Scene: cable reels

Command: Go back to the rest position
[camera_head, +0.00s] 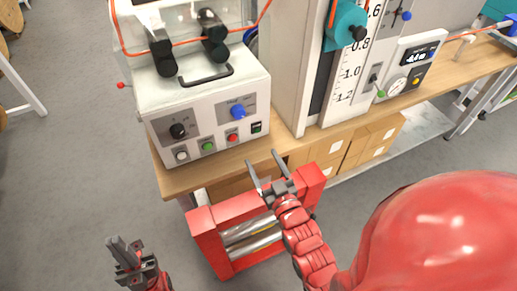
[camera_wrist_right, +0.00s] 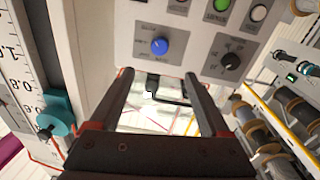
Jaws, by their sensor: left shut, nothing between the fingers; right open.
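My right gripper (camera_head: 265,172) is open and empty in the head view, in front of the wooden bench edge and above the red frame. Its two dark fingers (camera_wrist_right: 160,92) stand apart in the right wrist view, with nothing between them. My left gripper (camera_head: 122,252) is shut and empty at the lower left of the head view, over the grey floor and apart from the bench. The white control box (camera_head: 205,105), with knobs and buttons, stands on the bench beyond the right gripper. Its blue knob (camera_wrist_right: 159,46) also shows in the right wrist view.
A red frame with metal rollers (camera_head: 255,238) stands below the right gripper, before the wooden bench (camera_head: 220,165). A tall scale column (camera_head: 345,70) with a teal slider (camera_head: 345,25) stands right of the box. Cardboard boxes (camera_head: 345,150) sit under the bench. Floor at left (camera_head: 70,170) is clear.

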